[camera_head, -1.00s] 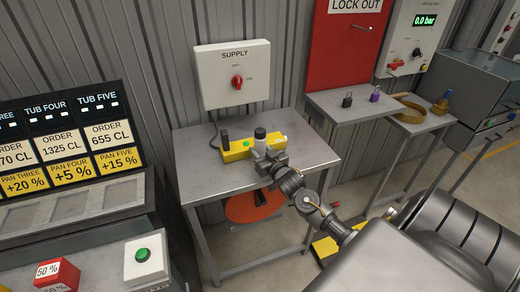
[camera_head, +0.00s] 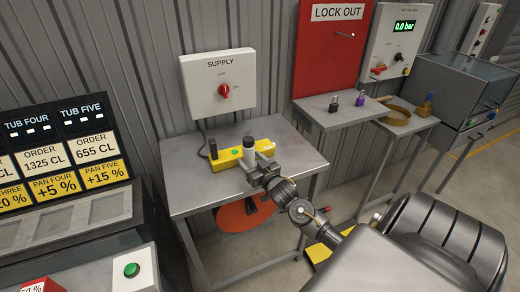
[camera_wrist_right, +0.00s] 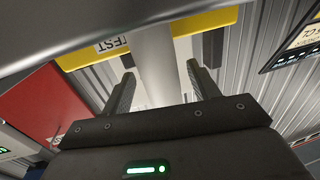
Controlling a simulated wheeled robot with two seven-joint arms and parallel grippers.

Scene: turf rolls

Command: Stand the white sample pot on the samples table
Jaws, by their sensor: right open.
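A pale, upright cylinder with a dark cap, apparently the white sample pot (camera_head: 249,154), stands on the metal table (camera_head: 290,163) under the supply box. It is right at the yellow tester, and its base is hidden by my gripper. My right gripper (camera_head: 254,168) is open in front of the pot. In the right wrist view the pale pot body (camera_wrist_right: 158,65) lies between the two spread fingers, with gaps visible beside it. No label shows which table is the samples table. My left gripper is not in view.
The yellow tester (camera_head: 225,160) with a green button lies close behind the pot. The supply box (camera_head: 217,85) hangs above. A shelf with padlocks (camera_head: 335,104) is to the right. An order board (camera_head: 60,150) and a green-button box (camera_head: 134,270) are left. The table's right side is clear.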

